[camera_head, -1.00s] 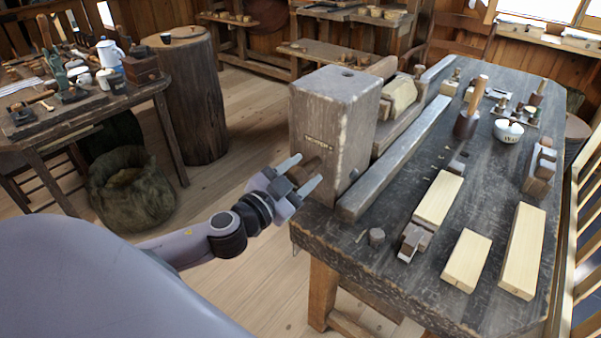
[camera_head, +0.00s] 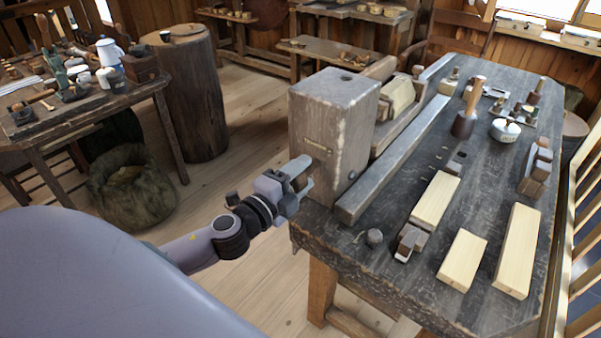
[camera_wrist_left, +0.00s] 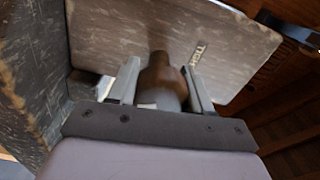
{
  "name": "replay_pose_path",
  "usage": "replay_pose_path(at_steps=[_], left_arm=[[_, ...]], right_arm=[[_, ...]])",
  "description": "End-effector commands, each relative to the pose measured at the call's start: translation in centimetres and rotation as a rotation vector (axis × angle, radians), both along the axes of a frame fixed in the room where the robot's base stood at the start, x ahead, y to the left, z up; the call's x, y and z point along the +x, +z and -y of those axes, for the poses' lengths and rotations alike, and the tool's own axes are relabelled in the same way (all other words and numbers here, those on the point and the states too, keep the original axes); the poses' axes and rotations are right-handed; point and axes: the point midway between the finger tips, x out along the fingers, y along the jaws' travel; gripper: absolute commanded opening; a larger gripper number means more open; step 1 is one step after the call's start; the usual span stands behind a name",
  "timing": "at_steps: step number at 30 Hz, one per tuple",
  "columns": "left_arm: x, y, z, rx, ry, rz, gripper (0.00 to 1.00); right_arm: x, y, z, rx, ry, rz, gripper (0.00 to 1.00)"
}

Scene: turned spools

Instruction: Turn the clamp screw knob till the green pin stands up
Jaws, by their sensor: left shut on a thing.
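The clamp screw knob, a brown wooden piece, shows in the left wrist view (camera_wrist_left: 163,74) between my fingers, against the face of a worn grey wooden block. The same block (camera_head: 325,115) stands at the near left end of the workbench in the head view, with a small label on its front. My left gripper (camera_head: 302,177) is shut on the knob, one finger on each side, and mostly hides it in the head view. I cannot make out a green pin in either view. My right gripper is not in view.
The dark workbench (camera_head: 390,270) holds pale wood blanks (camera_head: 463,260), a mallet (camera_head: 466,115) and a white pot (camera_head: 505,130). A long grey bar (camera_head: 395,160) runs beside the block. A tool table (camera_head: 70,125) and a stump (camera_head: 190,100) stand at the left.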

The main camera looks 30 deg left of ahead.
Motion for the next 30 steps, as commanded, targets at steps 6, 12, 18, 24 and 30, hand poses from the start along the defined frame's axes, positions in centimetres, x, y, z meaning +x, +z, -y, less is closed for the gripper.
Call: replay_pose_path(at_steps=[6, 12, 18, 24, 30], left_arm=[[-0.1, 0.0, 0.2, 0.204, -0.006, 0.013, 0.19], [-0.2, -0.1, 0.2, 0.394, -0.006, 0.027, 0.19], [-0.2, -0.3, 0.3, 0.584, -0.008, 0.04, 0.19], [-0.3, -0.5, 0.3, 0.761, -0.011, 0.053, 0.19], [-0.3, -0.6, 0.3, 0.91, -0.012, 0.064, 0.19]], right_arm=[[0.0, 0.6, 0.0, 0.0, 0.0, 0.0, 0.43], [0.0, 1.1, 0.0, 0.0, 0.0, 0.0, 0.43], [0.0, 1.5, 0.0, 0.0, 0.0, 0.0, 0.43], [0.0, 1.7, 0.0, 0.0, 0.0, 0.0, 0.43], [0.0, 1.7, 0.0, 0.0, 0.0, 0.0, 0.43]])
